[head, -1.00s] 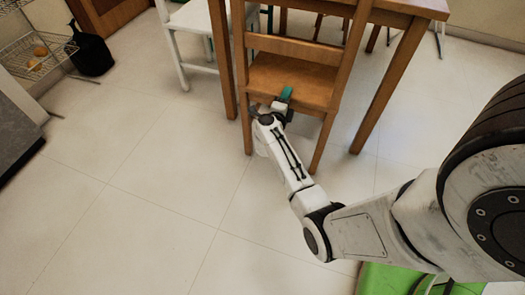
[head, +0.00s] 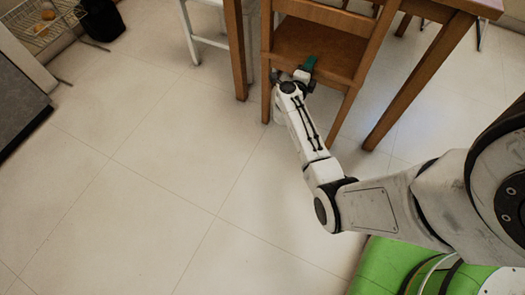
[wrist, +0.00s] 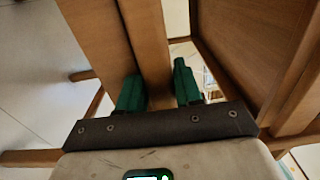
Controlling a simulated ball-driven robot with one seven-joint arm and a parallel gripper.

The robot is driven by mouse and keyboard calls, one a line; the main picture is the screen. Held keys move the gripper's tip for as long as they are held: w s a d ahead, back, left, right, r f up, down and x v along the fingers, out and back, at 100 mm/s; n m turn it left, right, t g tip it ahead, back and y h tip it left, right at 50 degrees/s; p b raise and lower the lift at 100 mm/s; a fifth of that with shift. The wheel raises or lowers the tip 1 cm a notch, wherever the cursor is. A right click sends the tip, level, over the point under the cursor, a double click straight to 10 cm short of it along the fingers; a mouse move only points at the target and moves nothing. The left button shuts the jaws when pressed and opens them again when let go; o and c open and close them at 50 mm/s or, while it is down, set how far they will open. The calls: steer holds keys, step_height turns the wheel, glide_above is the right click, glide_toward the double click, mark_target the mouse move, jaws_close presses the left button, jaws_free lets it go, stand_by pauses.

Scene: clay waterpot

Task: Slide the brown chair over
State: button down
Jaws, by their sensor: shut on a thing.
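The brown wooden chair (head: 318,44) stands upright at the table in the head view, its slatted back toward me. My gripper (head: 308,68) reaches it low, by the edge of the seat and the back. In the wrist view, the two green fingers of my gripper (wrist: 158,88) lie on either side of an upright wooden bar of the chair (wrist: 148,45). The gripper is shut on this bar. The fingertips' contact with the wood is partly hidden.
A wooden table (head: 425,75) stands over and around the chair, its legs close on both sides. A white chair (head: 207,42) is to the left. A wire rack (head: 42,22) and a black object (head: 102,18) are at far left. The tiled floor in front is clear.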

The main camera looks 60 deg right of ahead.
steer(key=shift+s+a+f, duration=0.15)
steer(key=shift+s+f, duration=0.25)
steer(key=c, duration=1)
jaws_free()
steer(key=shift+o, duration=1.2)
steer(key=shift+w+a+r, duration=0.1)
steer(key=shift+w+r, duration=0.05)
steer(key=shift+r, duration=0.05)
steer(key=shift+w+r, duration=0.1)
steer(key=shift+w, duration=0.1)
steer(key=s+a+p, duration=0.1)
steer(key=a+p, duration=0.5)
steer(key=a, duration=0.6)
steer(key=shift+w+r, duration=0.1)
steer(key=shift+r, duration=0.05)
